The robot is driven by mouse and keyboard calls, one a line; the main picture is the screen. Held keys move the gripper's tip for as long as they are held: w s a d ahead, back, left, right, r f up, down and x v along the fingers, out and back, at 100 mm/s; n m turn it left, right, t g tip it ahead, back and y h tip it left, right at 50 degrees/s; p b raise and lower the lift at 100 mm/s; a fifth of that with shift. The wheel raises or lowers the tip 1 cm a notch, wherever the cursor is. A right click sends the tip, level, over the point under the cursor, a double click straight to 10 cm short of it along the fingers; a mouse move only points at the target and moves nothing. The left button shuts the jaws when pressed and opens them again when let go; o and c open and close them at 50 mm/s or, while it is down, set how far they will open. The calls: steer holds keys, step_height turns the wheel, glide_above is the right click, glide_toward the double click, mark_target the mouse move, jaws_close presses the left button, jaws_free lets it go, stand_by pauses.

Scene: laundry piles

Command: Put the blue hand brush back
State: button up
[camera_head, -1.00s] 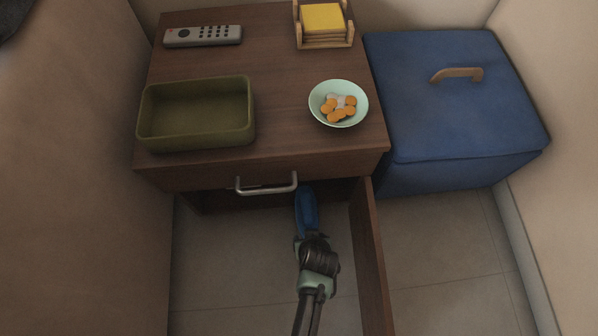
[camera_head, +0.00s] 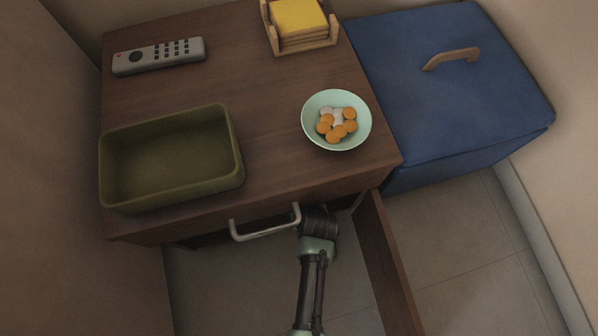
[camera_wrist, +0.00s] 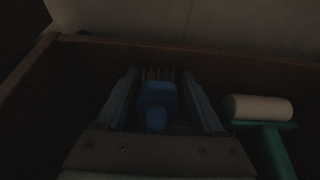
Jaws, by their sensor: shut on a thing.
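The blue hand brush (camera_wrist: 157,103) lies between the two fingers of my gripper (camera_wrist: 157,90) in the wrist view, its pale bristles toward the far side. My gripper is shut on it. They are inside a dark compartment of the wooden cabinet (camera_head: 225,60), below the drawer with the metal handle (camera_head: 265,226). In the head view the brush and fingers are hidden under the cabinet top and only my wrist shows. The compartment door (camera_head: 388,262) stands open on the right. Whether the brush touches the compartment floor, I cannot tell.
A lint roller (camera_wrist: 259,110) with a teal handle lies right of my gripper in the compartment. On the cabinet top are an olive tray (camera_head: 170,160), a bowl of orange and white pieces (camera_head: 312,132), a remote (camera_head: 160,55) and a coaster holder (camera_head: 302,43). A blue box (camera_head: 430,120) stands right.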

steer(key=shift+f, duration=0.1)
steer(key=o, duration=1.3)
steer(key=shift+s+d+r+p, duration=0.1)
steer(key=shift+s+r+p, duration=0.1)
steer(key=shift+r+p, duration=0.4)
steer(key=p+v, duration=0.3)
steer(key=v, duration=0.1)
steer(key=shift+r, duration=0.15)
steer(key=s+d+p, duration=0.1)
steer(key=s+p, duration=0.1)
steer(key=s, duration=0.1)
steer(key=s+d+p, duration=0.1)
steer(key=s+p, duration=0.1)
steer(key=s, duration=0.2)
steer(key=s+d+p, duration=0.1)
steer(key=s+p, duration=0.1)
steer(key=s, duration=0.2)
steer(key=shift+s+d, duration=0.25)
steer(key=shift+d, duration=0.1)
